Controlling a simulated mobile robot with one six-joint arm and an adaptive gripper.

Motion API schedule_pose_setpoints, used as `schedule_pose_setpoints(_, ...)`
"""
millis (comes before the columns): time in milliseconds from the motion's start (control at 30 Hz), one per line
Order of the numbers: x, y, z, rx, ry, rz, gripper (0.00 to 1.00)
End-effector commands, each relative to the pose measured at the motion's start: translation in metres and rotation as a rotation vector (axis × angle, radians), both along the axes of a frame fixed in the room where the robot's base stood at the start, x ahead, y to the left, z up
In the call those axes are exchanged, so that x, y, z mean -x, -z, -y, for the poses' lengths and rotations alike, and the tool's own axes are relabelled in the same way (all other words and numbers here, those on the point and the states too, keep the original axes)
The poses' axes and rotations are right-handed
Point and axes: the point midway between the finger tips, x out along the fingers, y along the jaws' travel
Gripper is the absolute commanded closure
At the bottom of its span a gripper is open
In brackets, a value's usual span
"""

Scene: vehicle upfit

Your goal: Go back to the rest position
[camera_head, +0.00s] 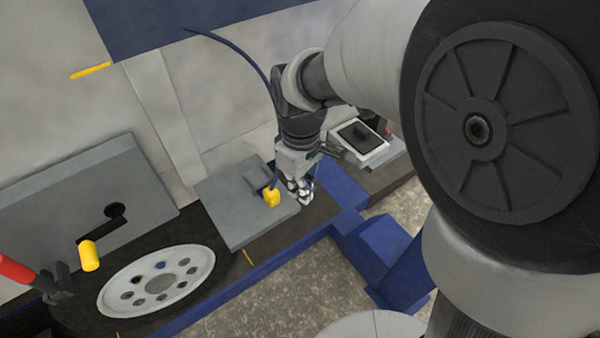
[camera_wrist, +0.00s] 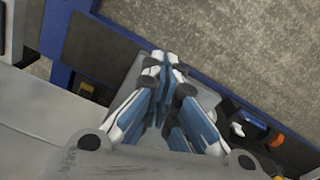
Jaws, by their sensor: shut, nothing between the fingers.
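My gripper (camera_head: 304,192) hangs pointing down at the right edge of a grey plate (camera_head: 232,222) on the dark bench. Its fingers are together and hold nothing. In the wrist view my gripper (camera_wrist: 167,62) shows its fingertips meeting over part of a grey plate and the dark bench top. I cannot tell how high the tips are above the surface. My large arm links fill the right side of the head view.
A yellow knob (camera_head: 271,197) stands close left of my gripper. A white-rimmed tray (camera_head: 359,142) with a black block lies to its right. A round disc with holes (camera_head: 160,281), a yellow handle (camera_head: 89,256) and a red handle (camera_head: 14,268) are at left. Blue beams (camera_head: 385,245) edge the bench.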

Motion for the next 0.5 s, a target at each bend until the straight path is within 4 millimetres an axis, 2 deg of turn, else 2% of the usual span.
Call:
schedule_pose_setpoints(100,0.0,-0.005,0.0,0.0,0.0,0.0,1.0)
schedule_pose_setpoints(267,0.004,-0.001,0.007,-0.005,0.032,0.016,1.0)
schedule_pose_setpoints(367,0.013,0.006,0.022,-0.018,0.109,0.051,1.0)
schedule_pose_setpoints(500,0.038,0.023,0.052,-0.048,0.278,0.124,1.0)
